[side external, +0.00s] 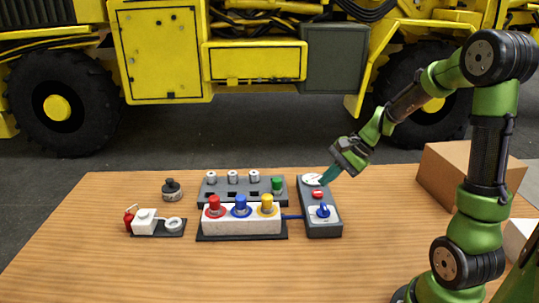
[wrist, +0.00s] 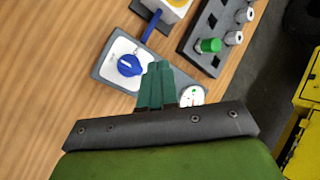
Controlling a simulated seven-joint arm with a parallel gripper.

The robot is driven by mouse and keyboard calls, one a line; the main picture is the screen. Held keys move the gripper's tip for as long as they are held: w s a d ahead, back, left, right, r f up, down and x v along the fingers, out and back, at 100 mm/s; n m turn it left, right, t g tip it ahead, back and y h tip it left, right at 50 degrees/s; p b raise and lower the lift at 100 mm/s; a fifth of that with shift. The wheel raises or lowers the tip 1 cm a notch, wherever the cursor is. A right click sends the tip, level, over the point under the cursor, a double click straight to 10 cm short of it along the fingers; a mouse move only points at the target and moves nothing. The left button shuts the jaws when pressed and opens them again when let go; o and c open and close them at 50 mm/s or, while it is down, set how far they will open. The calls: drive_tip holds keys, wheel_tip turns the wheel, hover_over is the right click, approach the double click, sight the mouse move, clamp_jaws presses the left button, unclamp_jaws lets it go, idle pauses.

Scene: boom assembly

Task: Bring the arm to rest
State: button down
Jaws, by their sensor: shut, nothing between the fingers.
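My gripper (side external: 327,177) is shut and empty. It hangs over the far end of a grey control box (side external: 318,222), close to its round white gauge (side external: 312,180). I cannot tell whether the fingertips touch the box. In the wrist view the two teal fingers (wrist: 155,66) lie together and partly cover the box, next to the gauge (wrist: 190,96). The box has a blue knob (side external: 323,211) on a white plate and a red button (side external: 317,195). The blue knob also shows in the wrist view (wrist: 130,65); the red button is hidden there.
Left of the box, a white block (side external: 242,226) carries red, blue and yellow fittings; a blue link joins it to the box. Behind stands a grey rack (side external: 206,195) with silver pieces and a green one (side external: 277,185). A cardboard box (side external: 466,172) is at right. The front table is clear.

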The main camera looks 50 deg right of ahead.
drive_tip(key=s+a+r+n+h, duration=0.1)
drive_tip(key=s+a+r+n, duration=0.4)
drive_tip(key=a, duration=0.3)
drive_tip(key=s+a+r+n+t+h, duration=0.1)
drive_tip(key=s+a+r+n, duration=0.4)
drive_tip(key=a+n, duration=0.3)
drive_tip(key=shift+s+a+r+n, duration=0.3)
drive_tip(key=shift+s+r, duration=0.1)
drive_tip(key=shift+r, duration=0.25)
idle(0.7)
